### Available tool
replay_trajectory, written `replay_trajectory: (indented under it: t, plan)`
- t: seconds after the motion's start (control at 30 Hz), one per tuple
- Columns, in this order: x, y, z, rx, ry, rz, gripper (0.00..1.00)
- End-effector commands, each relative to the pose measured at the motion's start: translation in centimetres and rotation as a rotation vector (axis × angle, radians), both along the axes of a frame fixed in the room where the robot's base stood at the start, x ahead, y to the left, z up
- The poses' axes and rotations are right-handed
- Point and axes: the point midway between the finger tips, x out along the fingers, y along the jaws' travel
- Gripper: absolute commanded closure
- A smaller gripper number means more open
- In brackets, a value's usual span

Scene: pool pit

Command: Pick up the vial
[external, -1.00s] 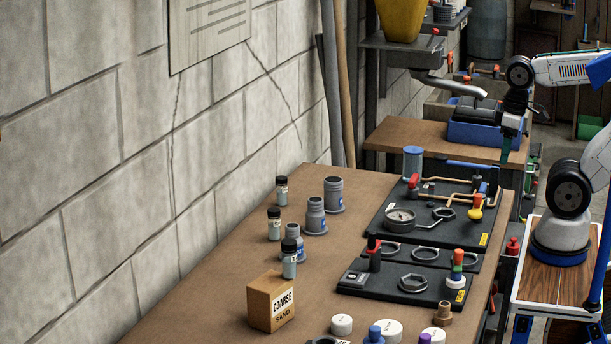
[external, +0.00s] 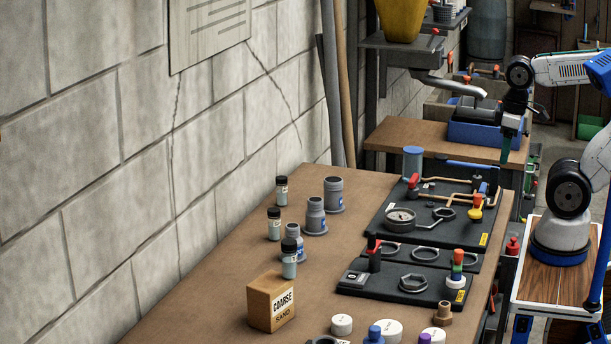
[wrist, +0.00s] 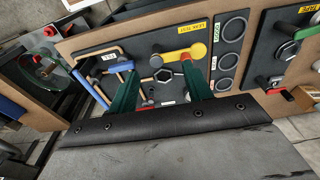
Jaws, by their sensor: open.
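Three small vials with black caps and pale grey-green bodies stand upright on the brown workbench near the wall. The far vial (external: 281,192) is beside a grey pot, the middle vial (external: 273,225) is nearer, and the near vial (external: 289,262) stands just behind the sand box. I cannot tell which one the task means. My gripper (external: 507,148) hangs above the far right end of the bench, well away from the vials. In the wrist view its two green fingers (wrist: 160,68) are apart with nothing held between them. No vial is recognisable in that view.
Grey pots (external: 315,217) stand close to the vials, and a brown sand box (external: 271,303) stands in front. Black panels (external: 375,222) with pipes, a gauge and nuts cover the bench's right side. The wall borders the left.

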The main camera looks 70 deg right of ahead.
Motion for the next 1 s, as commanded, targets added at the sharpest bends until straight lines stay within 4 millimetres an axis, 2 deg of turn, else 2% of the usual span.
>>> replay_trajectory:
  t: [0.53, 0.63, 0.67, 0.77, 0.87, 1.0]
  plan:
    - [0.0, 0.0, 0.0, 0.000, 0.000, 0.000, 0.46]
    - [1.0, 0.2, 0.1, -0.001, -0.015, 0.013, 0.46]
    - [1.6, 0.4, 0.1, -0.002, -0.027, 0.022, 0.46]
    - [5.3, 1.6, 0.3, -0.001, -0.092, 0.071, 0.46]
    - [10.9, 4.1, 0.3, 0.005, -0.193, 0.143, 0.46]
    - [18.8, 9.5, 0.0, 0.031, -0.353, 0.255, 0.46]
